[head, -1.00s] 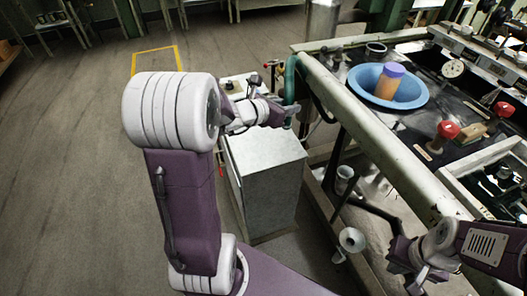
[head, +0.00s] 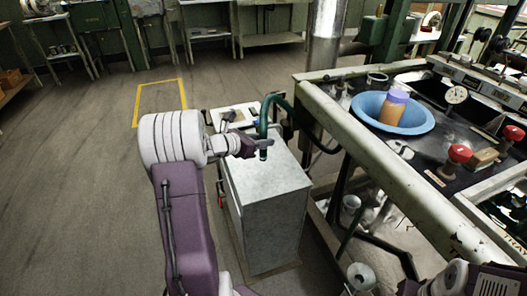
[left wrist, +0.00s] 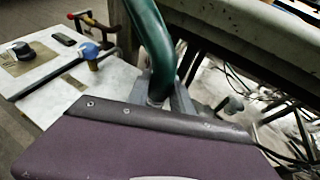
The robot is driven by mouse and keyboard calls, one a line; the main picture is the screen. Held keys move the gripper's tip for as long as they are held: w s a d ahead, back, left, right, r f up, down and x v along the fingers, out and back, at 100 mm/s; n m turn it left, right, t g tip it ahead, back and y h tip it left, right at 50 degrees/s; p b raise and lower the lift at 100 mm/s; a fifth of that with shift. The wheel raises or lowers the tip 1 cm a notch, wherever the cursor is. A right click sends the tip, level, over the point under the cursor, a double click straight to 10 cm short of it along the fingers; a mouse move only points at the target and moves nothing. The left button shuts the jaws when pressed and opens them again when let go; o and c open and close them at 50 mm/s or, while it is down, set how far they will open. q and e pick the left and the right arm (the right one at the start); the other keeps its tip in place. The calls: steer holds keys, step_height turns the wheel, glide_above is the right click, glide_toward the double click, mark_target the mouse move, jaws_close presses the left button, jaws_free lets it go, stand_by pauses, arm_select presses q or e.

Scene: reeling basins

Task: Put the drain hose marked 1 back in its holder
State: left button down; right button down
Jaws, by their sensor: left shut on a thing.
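The green drain hose (head: 264,116) arches out from the left end of the basin bench, and its free end points down. My left gripper (head: 261,143) is shut on the hose near that end, above the grey cabinet. In the left wrist view the hose (left wrist: 153,45) runs down between the grey fingers, and its tip is hidden behind my gripper's body. No number is readable on the hose. I cannot pick out the holder with certainty. My right arm shows at the bottom right corner; its fingers are not clear.
The grey cabinet (head: 268,194) stands beside the bench (head: 392,165). A small panel with a blue-handled valve (left wrist: 89,50) and a black knob (left wrist: 19,49) is close by. A blue basin (head: 375,116) holding an orange-and-purple cylinder (head: 392,106) sits on the bench. The floor at left is open.

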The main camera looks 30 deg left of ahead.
mark_target(263, 150)
arm_select(q)
steer(key=shift+f+b, duration=1.1)
steer(key=shift+f, duration=0.85)
steer(key=shift+f, duration=0.15)
steer(key=c, duration=1.1)
jaws_free()
steer(key=shift+c, duration=0.2)
steer(key=shift+s+r, duration=0.1)
steer(key=shift+r, duration=0.2)
steer(key=p+v, duration=0.3)
steer(key=v, duration=0.8)
steer(key=shift+s+p, duration=0.3)
steer(key=shift+s, duration=0.05)
